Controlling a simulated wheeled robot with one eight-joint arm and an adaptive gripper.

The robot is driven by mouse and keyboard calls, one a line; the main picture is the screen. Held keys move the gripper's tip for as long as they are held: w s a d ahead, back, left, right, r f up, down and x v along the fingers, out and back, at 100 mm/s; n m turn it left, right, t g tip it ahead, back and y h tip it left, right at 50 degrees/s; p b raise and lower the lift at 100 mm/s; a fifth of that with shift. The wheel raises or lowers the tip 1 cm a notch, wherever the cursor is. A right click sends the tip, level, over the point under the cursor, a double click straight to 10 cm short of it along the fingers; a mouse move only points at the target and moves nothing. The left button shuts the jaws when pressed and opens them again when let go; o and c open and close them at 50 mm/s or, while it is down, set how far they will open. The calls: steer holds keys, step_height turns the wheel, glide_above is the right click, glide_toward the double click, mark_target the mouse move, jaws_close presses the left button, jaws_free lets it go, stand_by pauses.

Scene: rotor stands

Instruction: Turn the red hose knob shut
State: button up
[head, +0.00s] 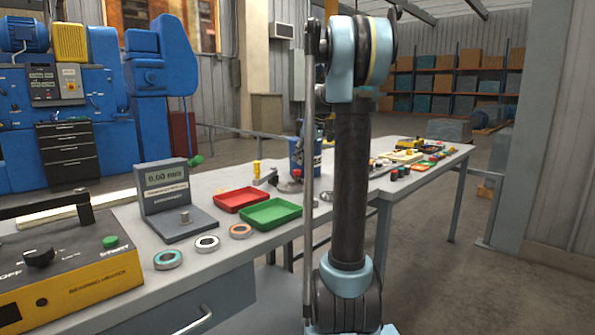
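I cannot make out the red hose knob for certain in the head view. A blue upright device (303,158) stands on the long workbench, partly hidden behind my arm. A small red spot shows low on its left side, too small to tell whether it is a knob. A dark bent piece lies on the bench just left of the device. My arm rises through the middle of the view, with dark links and pale blue joints. My gripper is outside the picture.
On the grey bench (210,255) are a yellow heater box (70,275), a display stand (168,190), several rings, a red tray (240,199) and a green tray (270,213). Small parts lie farther right. Blue machines (60,100) stand behind. Floor right of the bench is open.

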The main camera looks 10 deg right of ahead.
mark_target(297, 170)
steer(key=shift+x, duration=2.9)
steer(key=c, duration=0.8)
